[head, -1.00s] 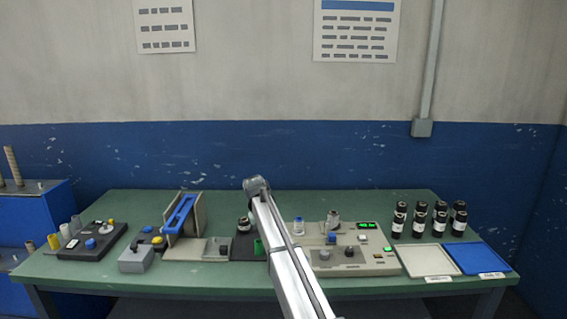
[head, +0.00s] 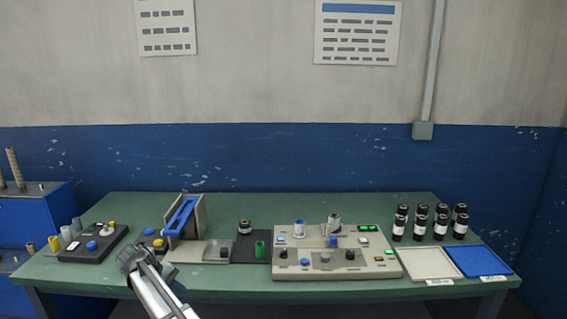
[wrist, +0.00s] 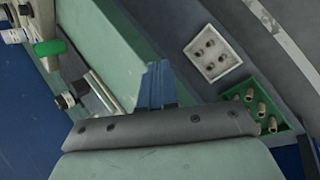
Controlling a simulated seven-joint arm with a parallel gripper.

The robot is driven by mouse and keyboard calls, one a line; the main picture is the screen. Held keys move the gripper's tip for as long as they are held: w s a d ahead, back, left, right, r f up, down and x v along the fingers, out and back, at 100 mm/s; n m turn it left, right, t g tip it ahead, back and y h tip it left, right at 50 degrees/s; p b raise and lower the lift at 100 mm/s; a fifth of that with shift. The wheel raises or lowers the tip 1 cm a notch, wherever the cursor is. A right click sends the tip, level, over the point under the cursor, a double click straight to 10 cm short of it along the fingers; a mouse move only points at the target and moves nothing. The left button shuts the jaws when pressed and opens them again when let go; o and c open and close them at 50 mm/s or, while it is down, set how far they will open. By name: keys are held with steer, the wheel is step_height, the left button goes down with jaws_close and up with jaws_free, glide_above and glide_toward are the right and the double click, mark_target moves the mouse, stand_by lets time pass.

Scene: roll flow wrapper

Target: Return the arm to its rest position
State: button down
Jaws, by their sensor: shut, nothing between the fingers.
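My arm (head: 158,288) reaches in from the bottom of the head view, left of centre, with its grey joint (head: 132,258) in front of the table's front edge. My gripper does not show clearly in the head view. In the wrist view my gripper (wrist: 155,72) shows as narrow blue fingers close together, shut with nothing between them. It is seen over the green table edge and apart from the objects around it.
The green table (head: 340,205) holds a beige control panel (head: 340,263), a blue-framed stand (head: 183,215), several dark jars (head: 420,222), a white tray (head: 427,263) and a blue tray (head: 478,260). The wrist view shows a white tray (wrist: 222,68) and a green tray (wrist: 285,122) holding small parts.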

steer(key=s+d+f+m+g, duration=0.15)
steer(key=s+d+f, duration=0.35)
steer(key=d+f, duration=0.65)
steer(key=s+d+f+m+g+y, duration=0.15)
steer(key=s+d+f, duration=0.35)
steer(key=d+f, duration=0.6)
steer(key=s+d+f+g, duration=0.3)
steer(key=s+d+f, duration=0.2)
steer(key=d+f, duration=0.55)
steer(key=s+d+f+m+g+y, duration=0.1)
steer(key=s+d, duration=0.4)
steer(key=s, duration=0.5)
steer(key=s+d+f+m+g+y, duration=0.1)
steer(key=s+d+f+m+y, duration=0.1)
steer(key=s+d, duration=0.4)
steer(key=s+d+f+m+g+y, duration=0.2)
steer(key=s+d, duration=0.4)
steer(key=s, duration=0.9)
steer(key=shift+s+d+f+m, duration=0.15)
steer(key=shift+s+f+m, duration=0.25)
steer(key=shift+f+m, duration=0.45)
steer(key=c, duration=1.8)
jaws_free()
steer(key=shift+f, duration=0.1)
